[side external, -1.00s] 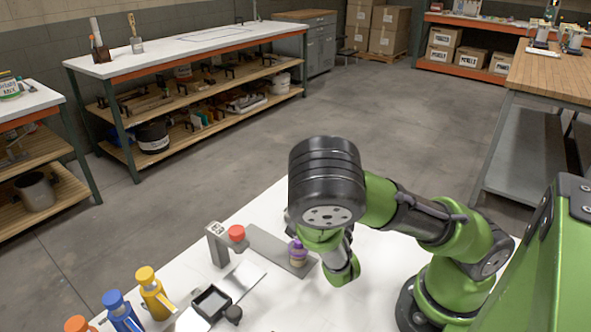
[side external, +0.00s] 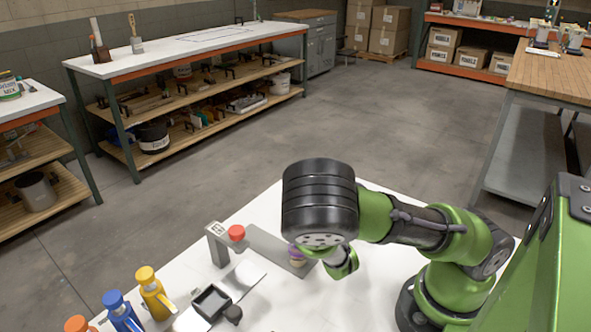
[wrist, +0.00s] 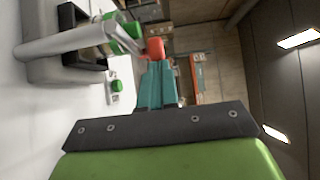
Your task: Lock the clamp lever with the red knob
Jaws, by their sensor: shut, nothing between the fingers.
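The red knob (side external: 237,232) sits beside the top of a grey upright post (side external: 218,246) on the white table in the side view. In the wrist view a red knob (wrist: 155,48) shows just past my fingertips, by the end of a grey bar (wrist: 65,42). My gripper (wrist: 155,66) is shut and empty, its teal fingers together and pointing towards the red knob. I cannot tell whether they touch it. In the side view my wrist hides the fingers.
A purple-topped bottle (side external: 297,257) stands on a grey plate (side external: 268,242), partly hidden by my wrist. A dark square holder (side external: 211,302) is in front. Yellow (side external: 155,294), blue (side external: 122,311) and orange (side external: 77,324) bottles stand at the left. Green-capped parts (wrist: 130,29) show in the wrist view.

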